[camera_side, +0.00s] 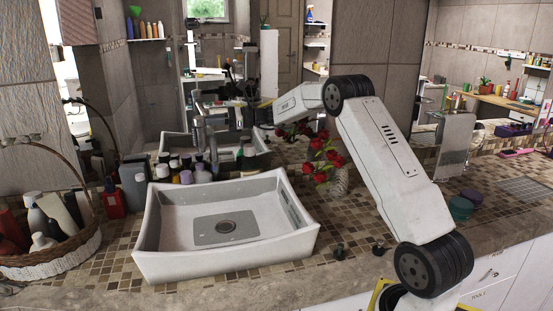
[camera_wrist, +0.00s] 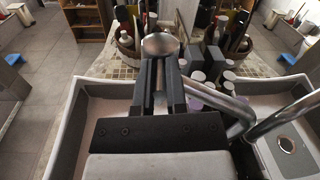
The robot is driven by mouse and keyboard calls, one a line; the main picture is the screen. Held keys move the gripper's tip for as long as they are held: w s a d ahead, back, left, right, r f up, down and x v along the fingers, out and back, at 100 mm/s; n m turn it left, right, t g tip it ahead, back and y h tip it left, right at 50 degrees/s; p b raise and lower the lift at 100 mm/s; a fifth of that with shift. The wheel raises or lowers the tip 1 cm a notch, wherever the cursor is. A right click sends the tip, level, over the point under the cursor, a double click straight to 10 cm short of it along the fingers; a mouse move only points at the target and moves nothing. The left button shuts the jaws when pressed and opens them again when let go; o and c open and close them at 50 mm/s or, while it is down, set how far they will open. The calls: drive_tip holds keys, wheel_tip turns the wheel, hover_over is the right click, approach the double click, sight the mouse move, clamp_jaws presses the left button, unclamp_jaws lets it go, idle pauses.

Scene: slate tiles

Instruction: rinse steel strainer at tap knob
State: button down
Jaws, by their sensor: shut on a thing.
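My gripper (camera_wrist: 161,88) is shut on a rounded steel thing, which looks like the steel strainer (camera_wrist: 160,44). Its round end shows just beyond the fingertips, over the back of the sink; its mesh cannot be made out. The curved metal tap (camera_wrist: 236,108) stands to the right of my gripper in the wrist view. In the side view the tap (camera_side: 212,146) rises behind the white sink (camera_side: 150,240). My gripper in the side view is small and dark near the tap top, and the strainer cannot be told there. No separate tap knob can be made out clearly.
Several bottles (camera_side: 134,183) crowd the counter behind and left of the sink. A wicker basket (camera_side: 70,258) of bottles stands at the left. Red flowers (camera_side: 323,160) in a vase stand right of the sink, near my arm. The sink basin is empty.

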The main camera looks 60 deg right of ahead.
drive_tip(key=shift+s+a+r+m+t+h, duration=0.1)
drive_tip(key=shift+a+m+t+h, duration=0.2)
drive_tip(key=shift+m+t+h, duration=0.45)
drive_tip(key=shift+s+a+r+m+t+h, duration=0.1)
drive_tip(key=shift+a+m+t+h, duration=0.25)
drive_tip(key=shift+h, duration=0.6)
drive_tip(key=shift+d, duration=0.1)
drive_tip(key=c, duration=0.7)
unclamp_jaws()
drive_tip(key=shift+w+f, duration=0.1)
drive_tip(key=shift+o, duration=0.2)
drive_tip(key=shift+d, duration=0.15)
drive_tip(key=v, duration=0.7)
drive_tip(key=shift+s, duration=0.4)
